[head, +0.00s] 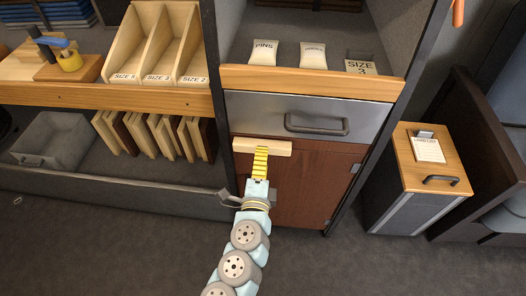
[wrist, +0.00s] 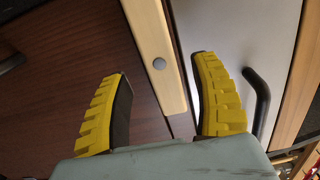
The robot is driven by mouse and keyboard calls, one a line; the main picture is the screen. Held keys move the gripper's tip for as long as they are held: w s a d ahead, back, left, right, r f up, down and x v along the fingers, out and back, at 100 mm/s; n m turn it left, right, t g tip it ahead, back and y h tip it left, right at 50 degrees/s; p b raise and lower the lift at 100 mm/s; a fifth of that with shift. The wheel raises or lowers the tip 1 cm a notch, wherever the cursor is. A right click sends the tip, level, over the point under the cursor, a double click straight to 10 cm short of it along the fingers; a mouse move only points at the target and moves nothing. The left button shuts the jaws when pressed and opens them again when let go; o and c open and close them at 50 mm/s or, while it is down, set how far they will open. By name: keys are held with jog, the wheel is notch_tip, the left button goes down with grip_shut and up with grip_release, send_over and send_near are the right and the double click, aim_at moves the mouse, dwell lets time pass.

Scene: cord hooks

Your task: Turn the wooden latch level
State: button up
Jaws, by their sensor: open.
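The wooden latch (head: 281,149) is a pale bar at the top of the brown cabinet door (head: 300,190), just below the grey drawer. In the head view it lies about level, parallel to the drawer's lower edge. The wrist view shows the latch (wrist: 150,30) with a round grey pivot screw at its middle. My gripper (head: 261,152) is open, its yellow fingers in front of the latch's middle. In the wrist view the latch passes between the two fingers (wrist: 161,68), closer to the right one. Whether a finger touches it, I cannot tell.
The grey drawer (head: 270,114) with a dark handle (head: 317,125) is right above the latch. A wooden ledge (head: 310,84) juts out above it. A small cabinet (head: 403,185) stands to the right. Upright boards (head: 155,137) fill the shelf to the left. The floor in front is mostly clear.

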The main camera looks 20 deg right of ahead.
jog(key=shift+v, duration=1.65)
